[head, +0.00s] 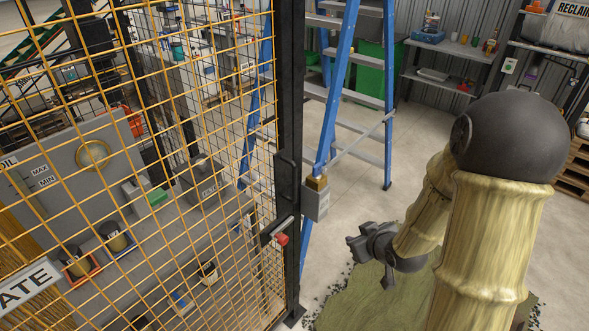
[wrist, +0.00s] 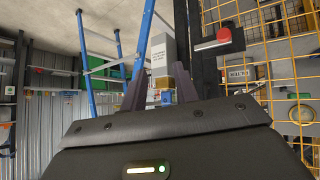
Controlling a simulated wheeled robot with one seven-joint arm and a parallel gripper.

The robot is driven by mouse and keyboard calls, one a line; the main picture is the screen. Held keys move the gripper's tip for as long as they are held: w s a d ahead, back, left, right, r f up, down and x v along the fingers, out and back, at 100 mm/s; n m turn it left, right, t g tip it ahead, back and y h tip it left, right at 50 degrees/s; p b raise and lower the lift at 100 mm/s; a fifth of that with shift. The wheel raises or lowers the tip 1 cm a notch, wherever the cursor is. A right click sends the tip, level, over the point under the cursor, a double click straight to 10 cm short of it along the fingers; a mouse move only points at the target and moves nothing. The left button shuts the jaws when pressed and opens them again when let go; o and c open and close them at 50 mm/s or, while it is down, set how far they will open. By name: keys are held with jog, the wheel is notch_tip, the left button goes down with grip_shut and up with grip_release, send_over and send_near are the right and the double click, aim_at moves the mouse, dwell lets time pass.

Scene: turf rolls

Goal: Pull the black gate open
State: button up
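The black gate frame (head: 290,130) stands upright in the head view, with yellow wire mesh on its left. A dark pull handle (head: 284,172) is on the frame, and a latch bar with a red knob (head: 281,239) sits below it. A grey box (head: 317,203) with a brass-coloured top is at the frame's right side. My gripper (head: 368,262) is open and empty, right of the frame and apart from it. In the upside-down wrist view, my two fingers (wrist: 159,76) are spread, with the grey box (wrist: 162,50) beyond them and the red knob (wrist: 223,34) to the right.
A blue stepladder (head: 340,85) stands close behind the gate frame. Green turf (head: 375,300) lies under my arm. Behind the mesh are a grey machine (head: 70,165) and bins. Shelves (head: 445,48) and a green bin (head: 370,70) stand at the back. Concrete floor (head: 425,130) is open between.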

aim_at(296, 178)
jog(key=a+r+n+t+y+p, duration=0.2)
jog(key=a+r+t+y+p, duration=0.2)
jog(key=r+y, duration=0.4)
jog(key=shift+w+a+t+y, duration=0.15)
jog(key=shift+a+t+y, duration=0.25)
jog(key=shift+a, duration=0.3)
jog(key=shift+w+f+b, duration=0.1)
jog(key=shift+b, duration=0.2)
jog(key=b+x, duration=0.1)
jog(key=x, duration=1.5)
jog(key=shift+w+a, duration=0.45)
jog(key=shift+w, duration=0.05)
